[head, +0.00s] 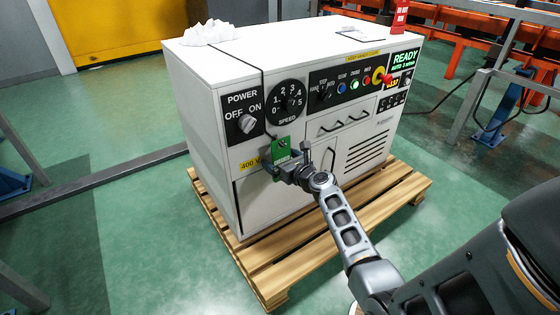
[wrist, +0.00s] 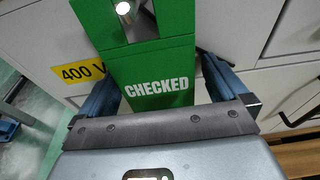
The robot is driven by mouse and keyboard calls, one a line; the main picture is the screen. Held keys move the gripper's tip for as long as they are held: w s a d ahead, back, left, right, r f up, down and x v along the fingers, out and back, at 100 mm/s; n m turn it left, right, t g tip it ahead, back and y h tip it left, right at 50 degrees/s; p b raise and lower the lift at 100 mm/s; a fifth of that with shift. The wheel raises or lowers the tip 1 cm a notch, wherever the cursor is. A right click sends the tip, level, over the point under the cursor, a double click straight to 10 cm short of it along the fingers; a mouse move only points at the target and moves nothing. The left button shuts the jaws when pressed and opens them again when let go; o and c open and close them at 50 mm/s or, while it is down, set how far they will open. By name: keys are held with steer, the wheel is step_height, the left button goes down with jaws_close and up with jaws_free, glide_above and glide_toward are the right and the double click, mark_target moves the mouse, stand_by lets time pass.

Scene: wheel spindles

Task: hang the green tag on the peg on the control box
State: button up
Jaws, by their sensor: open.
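The green tag (head: 281,148) is at the front of the white control box (head: 310,110), below the speed dial. In the wrist view the tag (wrist: 155,75) faces me, with white "CHECKED" lettering. The round, shiny end of the peg (wrist: 123,8) shows inside the opening near the tag's top, so the tag appears to be around the peg. The top of the tag is cut off. My gripper (wrist: 160,78) is open, one blue finger at each side of the tag's lower part. I cannot tell whether either finger touches it. My gripper (head: 284,166) partly hides the tag in the head view.
A power knob (head: 246,124), a speed dial (head: 287,102) and a yellow "400 V" label (head: 250,163) are close to the tag. Drawer handles lie to the right. The box stands on a wooden pallet (head: 262,276). The green floor in front is clear.

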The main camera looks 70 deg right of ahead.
steer(key=p+v, duration=0.2)
steer(key=v, duration=0.5)
steer(key=shift+s+a, duration=0.2)
steer(key=shift+s, duration=0.15)
